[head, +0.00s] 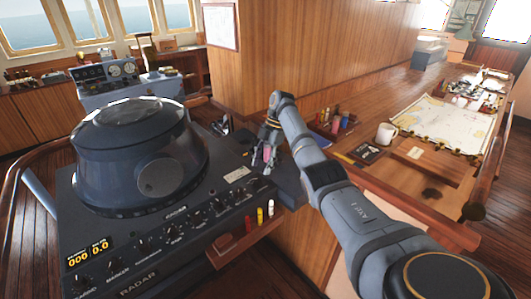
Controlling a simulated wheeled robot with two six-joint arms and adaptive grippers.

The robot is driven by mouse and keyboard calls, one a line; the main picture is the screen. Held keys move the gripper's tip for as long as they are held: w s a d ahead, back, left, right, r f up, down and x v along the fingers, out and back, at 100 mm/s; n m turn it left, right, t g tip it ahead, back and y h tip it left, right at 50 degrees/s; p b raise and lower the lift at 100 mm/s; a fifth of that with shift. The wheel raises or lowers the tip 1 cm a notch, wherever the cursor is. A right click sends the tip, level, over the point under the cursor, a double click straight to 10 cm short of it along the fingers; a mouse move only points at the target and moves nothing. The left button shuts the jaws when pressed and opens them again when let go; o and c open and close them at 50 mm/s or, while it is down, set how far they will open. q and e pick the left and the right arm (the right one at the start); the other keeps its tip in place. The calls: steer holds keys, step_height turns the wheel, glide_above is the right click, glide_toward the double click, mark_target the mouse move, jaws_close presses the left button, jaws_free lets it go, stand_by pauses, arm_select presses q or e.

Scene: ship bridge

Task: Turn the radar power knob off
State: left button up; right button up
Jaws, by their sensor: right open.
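The radar console (110,228) is a dark unit with a big round hooded display (135,135) on top. A row of black knobs (172,230) runs along its sloped front panel, from lower left to upper right. The labels are too small to tell surely which knob is the power knob; one knob (252,186) sits at the panel's right end. My right gripper (264,160) is open and empty. It is above the console's right end, near that knob, and I see no contact. My left gripper is out of view.
A small wooden ledge (232,246) with red, yellow and white markers juts from the console's front. A wooden rail curves at the left.

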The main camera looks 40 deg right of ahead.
steer(key=v, duration=0.7)
steer(key=shift+d, duration=0.1)
